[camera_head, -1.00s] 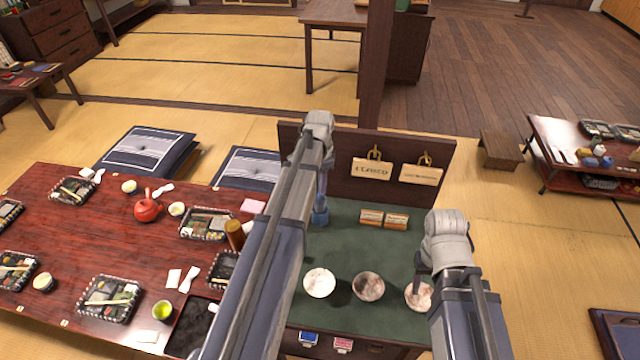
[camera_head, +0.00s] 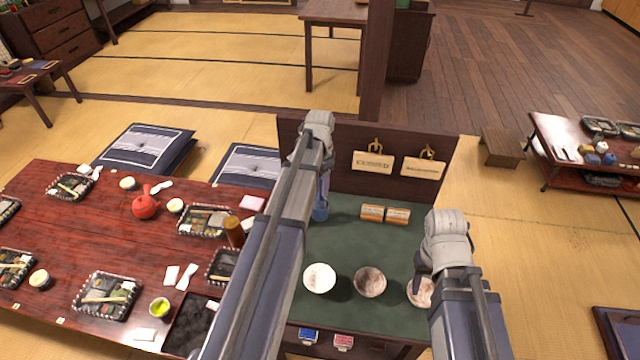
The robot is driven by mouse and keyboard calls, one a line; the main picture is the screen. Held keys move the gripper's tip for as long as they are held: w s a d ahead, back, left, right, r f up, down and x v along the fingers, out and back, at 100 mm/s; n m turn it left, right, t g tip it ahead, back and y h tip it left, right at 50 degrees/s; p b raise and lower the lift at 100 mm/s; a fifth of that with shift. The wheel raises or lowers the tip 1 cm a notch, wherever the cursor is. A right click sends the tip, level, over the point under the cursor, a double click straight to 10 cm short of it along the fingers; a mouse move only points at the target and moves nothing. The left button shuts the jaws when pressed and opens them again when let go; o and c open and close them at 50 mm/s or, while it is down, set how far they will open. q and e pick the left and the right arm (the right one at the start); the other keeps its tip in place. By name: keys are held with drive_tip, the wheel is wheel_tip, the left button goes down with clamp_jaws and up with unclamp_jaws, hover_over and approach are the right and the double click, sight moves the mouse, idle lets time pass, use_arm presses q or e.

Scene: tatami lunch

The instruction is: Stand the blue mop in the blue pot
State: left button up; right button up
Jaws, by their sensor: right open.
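A small blue object (camera_head: 320,213) shows at the left of the green board, just below my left gripper (camera_head: 323,196). It is partly covered by my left arm, and I cannot tell whether it is the blue pot, the blue mop or both. My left gripper points down at it; its fingertips are too hidden to show whether they hold anything. My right gripper (camera_head: 418,287) is open and points down by the rightmost bowl (camera_head: 420,293), partly covering it.
A white bowl (camera_head: 319,278) and a reddish-brown bowl (camera_head: 370,282) stand on the green board (camera_head: 345,235). An upright dark panel (camera_head: 335,165) with two hanging signs closes the back. A lunch table (camera_head: 90,225) stands left.

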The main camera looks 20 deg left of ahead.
idle(0.3)
use_arm(q)
wheel_tip(320, 180, up, 8)
drive_tip(key=p, duration=0.8)
drive_tip(key=shift+f, duration=0.1)
drive_tip(key=shift+d, duration=0.1)
idle(0.6)
drive_tip(key=s+d, duration=0.6)
drive_tip(key=d, duration=0.2)
drive_tip(key=s+d+n, duration=0.1)
drive_tip(key=s+d, duration=0.6)
drive_tip(key=d, duration=0.1)
drive_tip(key=s+d+n+y, duration=0.1)
drive_tip(key=s+d, duration=0.6)
drive_tip(key=d, duration=0.1)
drive_tip(key=shift+d, duration=0.15)
